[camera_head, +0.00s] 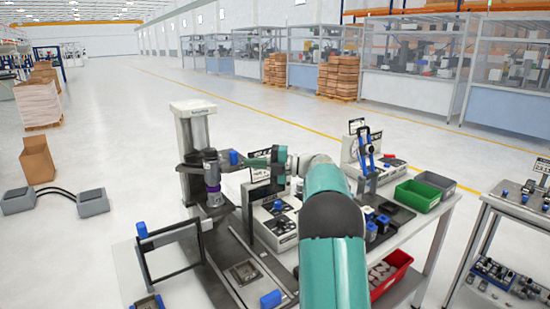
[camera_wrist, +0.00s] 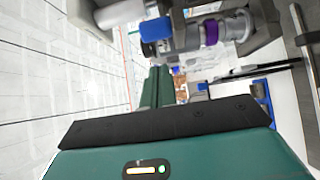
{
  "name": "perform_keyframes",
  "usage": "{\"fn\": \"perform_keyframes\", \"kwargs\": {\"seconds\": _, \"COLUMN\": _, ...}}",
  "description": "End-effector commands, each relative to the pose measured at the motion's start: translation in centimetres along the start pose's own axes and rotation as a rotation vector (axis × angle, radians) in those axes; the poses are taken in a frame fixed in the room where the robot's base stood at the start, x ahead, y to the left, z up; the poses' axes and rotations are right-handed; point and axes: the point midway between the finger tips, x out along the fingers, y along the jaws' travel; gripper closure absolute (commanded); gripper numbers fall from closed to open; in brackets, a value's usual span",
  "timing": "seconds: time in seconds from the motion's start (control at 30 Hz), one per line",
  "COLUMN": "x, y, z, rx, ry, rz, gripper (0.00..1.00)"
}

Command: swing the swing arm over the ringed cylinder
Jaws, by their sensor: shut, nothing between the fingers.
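The ringed cylinder (camera_head: 213,184) is dark grey with a purple band and stands upright beside the pale column (camera_head: 196,130). In the wrist view its purple band (camera_wrist: 210,33) shows at the upper right. A blue block (camera_head: 234,157) lies just right of the cylinder's top; it also shows in the wrist view (camera_wrist: 155,30). It seems to belong to the dark swing arm (camera_head: 192,163) at the column, but I cannot tell for sure. My gripper (camera_head: 250,162) is shut and empty, close to the right of the blue block. Whether they touch is unclear.
A black frame with blue knobs (camera_head: 172,232) stands at front left. A grey machine (camera_head: 268,215) sits right of the column. Further right are a blue-handled clamp (camera_head: 367,150), a green bin (camera_head: 417,195) and a red bin (camera_head: 391,273). Open floor lies behind the column.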

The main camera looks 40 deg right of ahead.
Motion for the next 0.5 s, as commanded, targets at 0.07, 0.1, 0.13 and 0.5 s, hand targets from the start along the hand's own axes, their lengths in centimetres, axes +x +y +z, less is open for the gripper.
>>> {"fn": "perform_keyframes", "kwargs": {"seconds": 0.07, "x": -0.8, "y": -0.2, "z": 1.1, "rx": 0.001, "ry": -0.001, "rz": -0.001, "gripper": 1.0}}
{"fn": "perform_keyframes", "kwargs": {"seconds": 0.1, "x": -1.1, "y": -0.2, "z": 1.7, "rx": 0.001, "ry": -0.001, "rz": -0.001, "gripper": 1.0}}
{"fn": "perform_keyframes", "kwargs": {"seconds": 0.13, "x": -1.4, "y": -0.2, "z": 2.0, "rx": 0.001, "ry": -0.001, "rz": -0.001, "gripper": 1.0}}
{"fn": "perform_keyframes", "kwargs": {"seconds": 0.5, "x": -4.3, "y": 0.0, "z": 5.7, "rx": 0.001, "ry": -0.001, "rz": 0.0, "gripper": 1.0}}
